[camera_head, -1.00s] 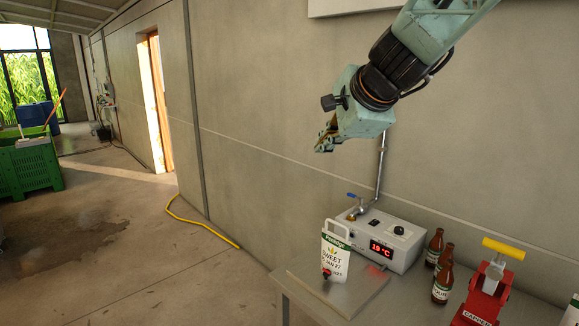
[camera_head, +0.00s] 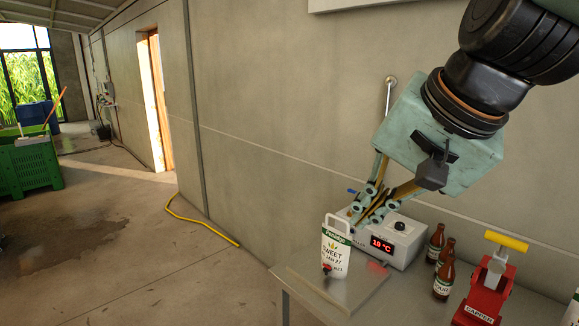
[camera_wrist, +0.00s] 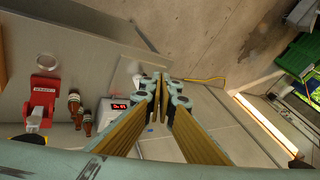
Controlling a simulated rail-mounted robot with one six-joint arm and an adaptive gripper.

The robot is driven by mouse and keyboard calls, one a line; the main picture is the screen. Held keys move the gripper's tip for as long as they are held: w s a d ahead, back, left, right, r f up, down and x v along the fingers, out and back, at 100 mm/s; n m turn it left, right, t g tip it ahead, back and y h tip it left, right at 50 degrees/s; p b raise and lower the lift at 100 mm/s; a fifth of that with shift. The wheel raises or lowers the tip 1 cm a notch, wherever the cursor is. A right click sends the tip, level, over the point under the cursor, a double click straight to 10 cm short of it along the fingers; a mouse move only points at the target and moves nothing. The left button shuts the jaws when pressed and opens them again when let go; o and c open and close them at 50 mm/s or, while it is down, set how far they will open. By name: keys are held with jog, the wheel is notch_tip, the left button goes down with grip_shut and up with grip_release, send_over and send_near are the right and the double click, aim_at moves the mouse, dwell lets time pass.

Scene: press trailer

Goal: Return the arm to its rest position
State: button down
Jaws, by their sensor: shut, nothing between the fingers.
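My gripper (camera_head: 367,212) hangs from my arm at the right of the head view, pointing down and left. Its yellow-brown fingers are shut with nothing between them. In that view the fingertips overlap the grey box with a red display (camera_head: 407,240); I cannot tell how far apart they are. In the wrist view my gripper (camera_wrist: 160,78) is seen along its fingers, tips together, with floor, wall and table beyond.
The metal table (camera_head: 296,284) holds a white labelled pouch (camera_head: 336,248), brown bottles (camera_head: 443,281) and a red capper (camera_head: 485,292). A concrete wall (camera_head: 280,110) stands behind. A yellow hose (camera_head: 200,222) lies on the open floor at left.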

jog(key=s+d+f+n+g+h, duration=0.1)
jog(key=s+d+f+n, duration=0.2)
jog(key=s, duration=0.7)
jog(key=s+d+f+n+g+h+b, duration=0.1)
jog(key=s+d+f+n, duration=0.2)
jog(key=s, duration=0.7)
notch_tip(320, 180, down, 2)
jog(key=shift+s+d+f+h, duration=0.2)
jog(key=shift+d+h, duration=0.2)
jog(key=shift+d, duration=0.85)
